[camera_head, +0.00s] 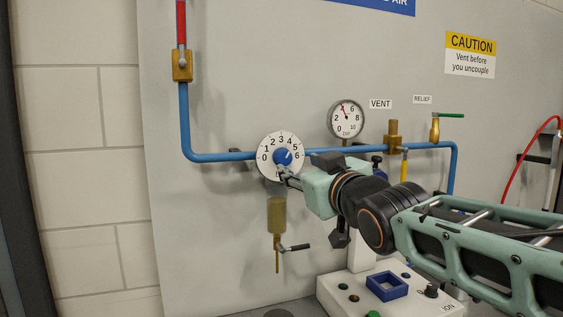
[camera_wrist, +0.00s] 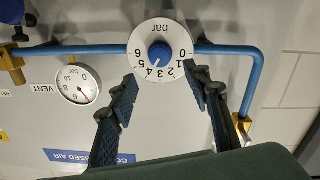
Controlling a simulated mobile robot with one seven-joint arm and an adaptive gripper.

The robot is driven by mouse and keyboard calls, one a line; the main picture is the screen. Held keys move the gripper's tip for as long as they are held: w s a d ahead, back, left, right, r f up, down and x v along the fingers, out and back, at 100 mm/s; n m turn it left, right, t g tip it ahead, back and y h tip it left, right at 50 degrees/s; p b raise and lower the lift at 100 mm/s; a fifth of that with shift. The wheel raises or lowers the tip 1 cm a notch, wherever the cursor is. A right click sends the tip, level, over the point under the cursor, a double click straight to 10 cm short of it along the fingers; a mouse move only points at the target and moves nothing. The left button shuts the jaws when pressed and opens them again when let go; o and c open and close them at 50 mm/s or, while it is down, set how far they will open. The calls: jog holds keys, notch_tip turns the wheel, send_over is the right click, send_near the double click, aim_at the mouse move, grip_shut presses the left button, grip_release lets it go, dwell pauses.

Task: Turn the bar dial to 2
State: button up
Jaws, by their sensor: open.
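The bar dial (camera_head: 265,170) is a white disc marked 0 to 6 on the blue pipe, with a round blue knob (camera_head: 282,157) at its centre. The dial (camera_wrist: 180,30) and knob (camera_wrist: 160,54) appear upside down in the wrist view. My gripper (camera_head: 285,174) is in front of the dial's lower edge. In the wrist view, my gripper (camera_wrist: 161,74) is open and empty, its fingers on either side of the dial's numbers, the knob beyond the tips. I cannot tell how far apart they are.
A pressure gauge (camera_head: 346,118) stands right of the dial. A brass relief fitting (camera_head: 435,129) with a green lever and a yellow-handled vent valve (camera_head: 404,168) are further right. A drain bowl (camera_head: 277,214) hangs below the dial. A control box (camera_head: 340,290) stands below my arm.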

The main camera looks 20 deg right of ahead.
aim_at(285, 158)
jog(key=w+p, duration=0.1)
jog(key=w, duration=0.8)
jog(key=shift+w+d+p, duration=0.1)
jog(key=shift+w+p, duration=0.05)
jog(key=shift+p, duration=0.15)
jog(key=shift+c, duration=0.7)
jog(key=c, duration=1)
